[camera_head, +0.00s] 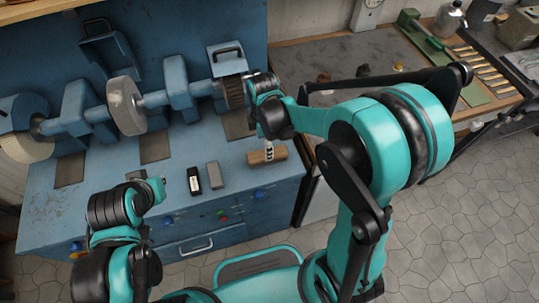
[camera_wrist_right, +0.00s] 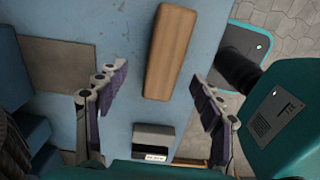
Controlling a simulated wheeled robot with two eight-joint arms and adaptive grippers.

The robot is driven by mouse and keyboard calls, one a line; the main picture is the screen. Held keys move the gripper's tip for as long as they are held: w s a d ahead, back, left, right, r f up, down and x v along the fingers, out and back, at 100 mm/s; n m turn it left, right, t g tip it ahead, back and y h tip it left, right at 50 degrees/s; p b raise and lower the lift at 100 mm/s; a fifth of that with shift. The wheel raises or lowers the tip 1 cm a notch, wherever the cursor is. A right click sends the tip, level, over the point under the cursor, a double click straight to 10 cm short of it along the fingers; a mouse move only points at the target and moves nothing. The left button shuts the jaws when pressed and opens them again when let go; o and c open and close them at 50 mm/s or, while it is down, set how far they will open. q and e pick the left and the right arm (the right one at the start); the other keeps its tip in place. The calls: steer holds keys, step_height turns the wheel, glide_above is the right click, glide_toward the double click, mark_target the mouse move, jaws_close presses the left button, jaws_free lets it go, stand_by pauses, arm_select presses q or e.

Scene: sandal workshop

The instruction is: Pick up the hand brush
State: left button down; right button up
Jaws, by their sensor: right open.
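The hand brush (camera_head: 258,157) is a brown wooden block lying on the blue workbench near its right front edge. In the right wrist view the brush (camera_wrist_right: 171,50) shows its plain wooden top, with no bristles visible. My right gripper (camera_head: 269,149) is above it, pointing down. In the wrist view my right gripper (camera_wrist_right: 157,92) is open, one finger on each side, and the brush lies between and ahead of them, apparently untouched. My left gripper (camera_head: 150,185) is over the bench's left front part; its fingers are not clear.
A black block (camera_head: 194,181) and a grey block (camera_head: 214,175) lie left of the brush. The grinding machine (camera_head: 180,85) with its wheels stands behind. A wooden-edged worktable (camera_head: 345,50) with tools is at the right. The bench front has buttons and a handle.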

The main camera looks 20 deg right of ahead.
steer(key=f, duration=0.2)
steer(key=f+b, duration=0.1)
steer(key=f, duration=0.1)
steer(key=f+b, duration=0.1)
steer(key=f, duration=0.1)
steer(key=shift+s+f, duration=0.15)
steer(key=shift+s, duration=0.2)
steer(key=c, duration=1.3)
